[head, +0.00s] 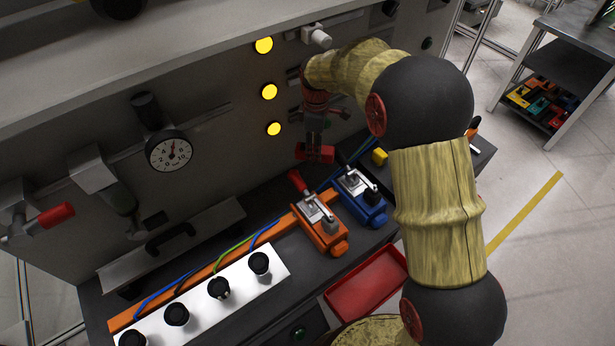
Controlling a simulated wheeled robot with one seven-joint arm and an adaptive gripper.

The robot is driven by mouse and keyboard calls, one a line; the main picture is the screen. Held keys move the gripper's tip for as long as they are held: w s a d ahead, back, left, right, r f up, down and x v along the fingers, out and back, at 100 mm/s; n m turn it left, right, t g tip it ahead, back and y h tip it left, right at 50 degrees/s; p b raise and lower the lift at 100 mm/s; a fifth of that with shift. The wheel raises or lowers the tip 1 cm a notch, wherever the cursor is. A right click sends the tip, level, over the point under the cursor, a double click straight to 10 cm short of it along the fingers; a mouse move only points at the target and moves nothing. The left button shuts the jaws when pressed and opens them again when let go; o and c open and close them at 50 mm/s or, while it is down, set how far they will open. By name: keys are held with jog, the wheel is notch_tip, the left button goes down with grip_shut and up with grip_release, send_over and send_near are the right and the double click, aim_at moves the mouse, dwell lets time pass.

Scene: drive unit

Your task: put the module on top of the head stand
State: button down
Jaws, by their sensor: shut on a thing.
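My gripper (315,152) hangs fingers-down in front of the machine's panel, above the back of the dark bench. It is small in the head view, with red parts at its lower end. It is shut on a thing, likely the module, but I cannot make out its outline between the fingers. I cannot tell for sure which part is the head stand. Below and right of the gripper stand an orange clamp unit (322,236) with a red handle and a blue clamp unit (362,205) with a dark handle. The gripper is apart from both in the picture.
A red tray (366,283) lies at the bench front. A white strip with black knobs (219,288) is at front left. A pressure gauge (170,151) and yellow lamps (269,91) are on the panel.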

jog(key=w+a, duration=0.2)
jog(key=w, duration=0.1)
jog(key=b, duration=0.3)
send_near(308, 183)
jog(key=shift+w, duration=0.15)
jog(key=shift+f+b, duration=0.45)
jog(key=shift+f, duration=2.45)
jog(key=shift+f, duration=0.15)
jog(key=c, duration=1.3)
grip_release()
jog(key=shift+o, duration=0.2)
